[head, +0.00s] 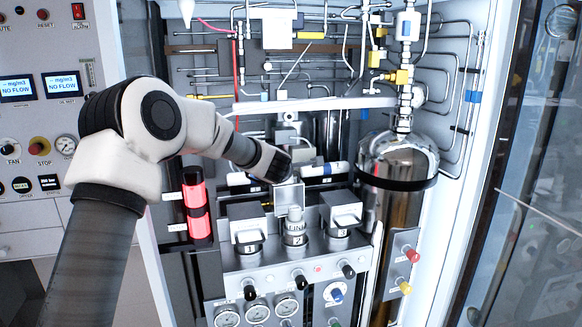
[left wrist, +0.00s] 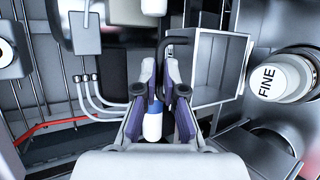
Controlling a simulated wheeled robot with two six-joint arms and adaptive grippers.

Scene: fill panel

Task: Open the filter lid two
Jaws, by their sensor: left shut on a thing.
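The lid of filter two (head: 290,196) is a grey box-like cover on the middle housing. It stands raised, and the light round filter cap (head: 295,237) below it is exposed. In the left wrist view the lid (left wrist: 222,62) shows its hollow inside, with the cap marked FINE (left wrist: 284,80) to its right. My left gripper (head: 287,178) is at the back of the raised lid. In the left wrist view its fingers (left wrist: 160,75) are close together at the lid's dark handle (left wrist: 180,48); the exact contact is partly hidden. My right gripper is in neither view.
Grey lids one (head: 245,211) and three (head: 341,206) flank the middle housing and are down. A shiny metal cylinder (head: 398,158) stands to the right. A red-lit column (head: 196,206) stands at left. Pipes and valves crowd the back wall. Knobs and gauges (head: 257,312) line the front.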

